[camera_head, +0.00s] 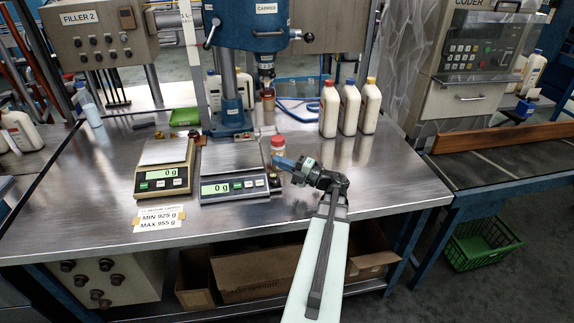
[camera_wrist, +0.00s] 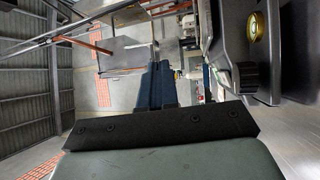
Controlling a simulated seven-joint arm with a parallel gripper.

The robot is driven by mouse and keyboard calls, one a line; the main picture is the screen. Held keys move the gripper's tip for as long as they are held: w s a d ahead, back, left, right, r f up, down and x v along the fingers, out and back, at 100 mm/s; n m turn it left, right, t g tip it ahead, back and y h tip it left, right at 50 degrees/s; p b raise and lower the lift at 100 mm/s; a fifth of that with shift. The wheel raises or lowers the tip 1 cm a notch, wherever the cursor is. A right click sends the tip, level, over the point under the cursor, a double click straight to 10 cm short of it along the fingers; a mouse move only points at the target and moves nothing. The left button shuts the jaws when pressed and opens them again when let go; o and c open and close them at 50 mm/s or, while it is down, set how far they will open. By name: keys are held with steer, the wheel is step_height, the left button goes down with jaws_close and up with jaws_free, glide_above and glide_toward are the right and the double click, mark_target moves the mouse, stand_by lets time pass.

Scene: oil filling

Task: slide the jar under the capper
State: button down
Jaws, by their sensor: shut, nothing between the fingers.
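The capper (camera_head: 256,40) is the blue column press at the back middle, with its chuck (camera_head: 266,70) hanging down. A small jar with a red lid (camera_head: 278,146) stands upright on the table, in front of and slightly right of the capper, beside the right-hand scale. The shut fingers also show in the wrist view (camera_wrist: 157,85). Contact with the jar cannot be told.
Two scales, a beige one (camera_head: 163,168) and a dark one (camera_head: 234,185), both read 0 g left of my gripper. Three capped white bottles (camera_head: 349,108) stand behind right. A green tray (camera_head: 185,117) lies left of the capper. The right front of the steel table (camera_head: 390,185) is clear.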

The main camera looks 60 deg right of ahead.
steer(key=s+d+f+h, duration=0.1)
steer(key=s+f, duration=0.1)
steer(key=s, duration=0.1)
steer(key=s+d+f+m+g+h, duration=0.1)
steer(key=s+f, duration=0.1)
steer(key=s, duration=0.2)
steer(key=s+d+f+h, duration=0.1)
steer(key=s, duration=0.3)
steer(key=shift+d+f+g, duration=0.3)
steer(key=shift+f+g, duration=0.1)
steer(key=w, duration=0.9)
steer(key=shift+w, duration=0.2)
steer(key=shift+w+d, duration=0.45)
steer(key=shift+w, duration=0.2)
steer(key=shift+w+d, duration=0.45)
steer(key=shift+w, duration=0.15)
steer(key=shift+w+d, duration=0.4)
steer(key=shift+w, duration=0.05)
steer(key=w+d, duration=1.4)
steer(key=w, duration=0.1)
steer(key=shift+d, duration=0.3)
steer(key=shift+s+a, duration=0.15)
steer(key=shift+a, duration=0.1)
steer(key=shift+a+f, duration=0.1)
